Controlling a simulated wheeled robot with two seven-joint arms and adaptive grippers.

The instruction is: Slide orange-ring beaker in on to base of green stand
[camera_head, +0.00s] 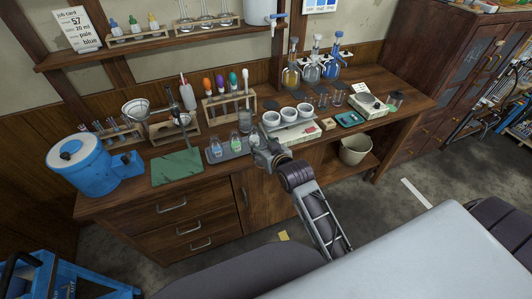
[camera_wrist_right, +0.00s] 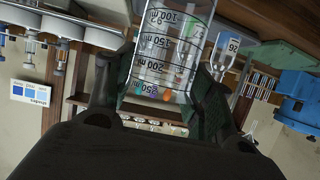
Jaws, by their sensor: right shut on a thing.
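My right gripper (camera_head: 262,147) is at the front edge of the bench. It is shut on a clear graduated beaker (camera_wrist_right: 168,50), which fills the space between its fingers in the right wrist view. I cannot make out an orange ring on this beaker. The green stand base (camera_head: 177,168) is a flat plate on the left part of the bench, well left of the gripper; a green plate also shows in the right wrist view (camera_wrist_right: 284,55). In the head view the gripper largely hides the beaker. My left gripper is not in view.
A grey tray with small flasks (camera_head: 216,150) lies between my right gripper and the green base. A rack of colored droppers (camera_head: 228,108) stands behind. White bowls (camera_head: 288,115) are to the right. A blue drum (camera_head: 82,165) stands left of the base.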

